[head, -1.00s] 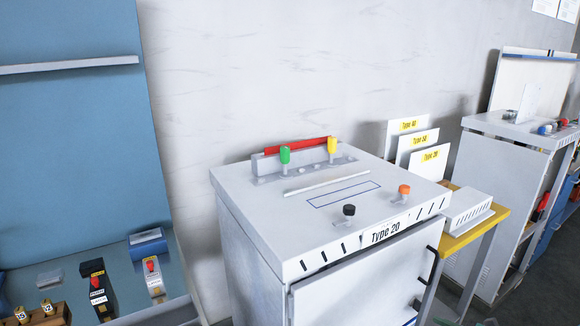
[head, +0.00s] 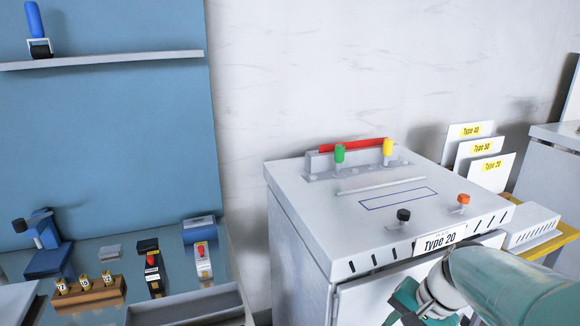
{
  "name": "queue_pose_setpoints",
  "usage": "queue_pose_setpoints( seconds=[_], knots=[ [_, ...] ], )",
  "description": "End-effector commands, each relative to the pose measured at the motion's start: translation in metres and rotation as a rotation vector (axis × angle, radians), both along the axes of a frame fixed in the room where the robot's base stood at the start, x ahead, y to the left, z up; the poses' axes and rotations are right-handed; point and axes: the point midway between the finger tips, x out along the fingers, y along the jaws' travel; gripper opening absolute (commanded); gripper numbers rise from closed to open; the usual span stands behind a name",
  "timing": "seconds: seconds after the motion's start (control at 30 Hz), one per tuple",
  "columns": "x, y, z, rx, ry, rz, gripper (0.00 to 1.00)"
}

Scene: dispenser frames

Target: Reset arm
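My arm enters the head view from the lower right corner, in front of the white cabinet labelled Type 20 (head: 300,210). Part of my gripper (head: 418,304) shows at the bottom edge, as green and white parts at the end of the arm. Its fingertips are cut off by the frame, so I cannot tell whether it is open or shut, or whether it holds anything. The arm covers part of the cabinet's front. The cabinet top carries a green knob (head: 340,154), a yellow knob (head: 388,147), a black knob (head: 403,215) and an orange knob (head: 464,199).
On the left, a bench before a blue panel (head: 110,140) holds a wooden block with small labelled cylinders (head: 90,297), a black device (head: 152,268) and a white device (head: 203,261). Type cards (head: 487,172) and a yellow table (head: 557,247) stand at the right.

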Motion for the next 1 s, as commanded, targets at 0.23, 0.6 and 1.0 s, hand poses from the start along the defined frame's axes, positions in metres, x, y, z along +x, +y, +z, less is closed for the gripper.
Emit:
queue_pose_setpoints(
  seconds=[0.23,0.6,1.0],
  knots=[
    [-0.044,0.036,0.039,-0.266,-0.174,0.293,0.31],
    [-0.089,0.055,0.07,-0.517,-0.402,0.58,0.31],
    [-0.09,0.055,0.071,-0.531,-0.413,0.593,0.31]
  ],
)
